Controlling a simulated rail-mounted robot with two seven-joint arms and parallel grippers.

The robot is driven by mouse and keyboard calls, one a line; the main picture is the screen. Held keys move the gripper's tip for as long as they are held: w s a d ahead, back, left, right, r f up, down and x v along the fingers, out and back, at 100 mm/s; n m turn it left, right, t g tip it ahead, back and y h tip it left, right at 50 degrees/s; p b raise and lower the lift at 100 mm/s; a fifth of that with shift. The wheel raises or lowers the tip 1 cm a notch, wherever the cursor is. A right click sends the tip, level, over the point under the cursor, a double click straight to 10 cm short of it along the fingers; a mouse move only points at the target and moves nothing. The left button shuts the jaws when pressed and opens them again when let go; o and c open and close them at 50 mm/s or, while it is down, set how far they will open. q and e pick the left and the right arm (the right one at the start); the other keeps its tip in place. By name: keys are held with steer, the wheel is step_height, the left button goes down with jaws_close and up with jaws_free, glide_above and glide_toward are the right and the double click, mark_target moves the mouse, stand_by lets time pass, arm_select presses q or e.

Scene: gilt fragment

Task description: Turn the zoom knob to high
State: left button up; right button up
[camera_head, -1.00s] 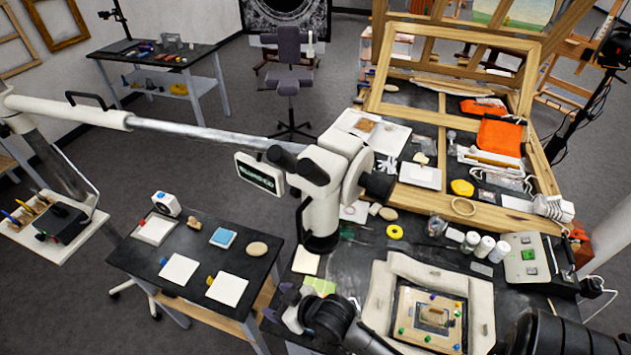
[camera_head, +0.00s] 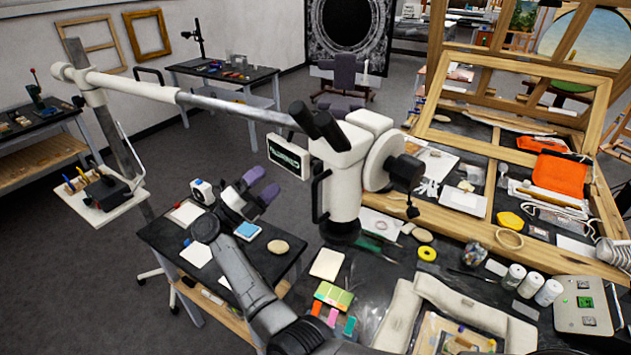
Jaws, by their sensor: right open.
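A white microscope (camera_head: 347,150) with black eyepieces hangs from a long boom in the middle of the view. A dark round knob (camera_head: 406,171) sticks out of a white disc on its right side. I cannot tell whether this is the zoom knob, and no markings on it are readable. My right gripper (camera_head: 262,185), with purple fingers, is open and empty. It is left of the microscope head, apart from it, in front of the side table's far end. The microscope head lies between the gripper and the dark knob. My left gripper is not in view.
The small display (camera_head: 284,156) is beside the microscope, close to my fingers. The black side table (camera_head: 222,270) holds white cards and a blue pad. The worktable carries a padded cradle (camera_head: 462,305), white bottles (camera_head: 531,284) and a control box (camera_head: 582,308).

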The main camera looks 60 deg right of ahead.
mark_target(316, 171)
steer(key=s+d+m+g+y+p, duration=0.1)
steer(key=s+d, duration=0.1)
steer(key=d, duration=0.1)
steer(key=s+d+r+m+g+y+p, duration=0.1)
steer(key=s+d+y, duration=0.1)
steer(key=s+d, duration=0.1)
steer(key=s+d+m+g+y+p, duration=0.1)
steer(key=s+d+g+p, duration=0.1)
steer(key=s+d, duration=0.1)
steer(key=shift+s+r+y, duration=0.1)
steer(key=shift+r+y, duration=0.25)
steer(key=shift+y, duration=0.05)
steer(key=shift+s+d, duration=0.1)
steer(key=shift+d, duration=0.1)
steer(key=shift+c, duration=0.2)
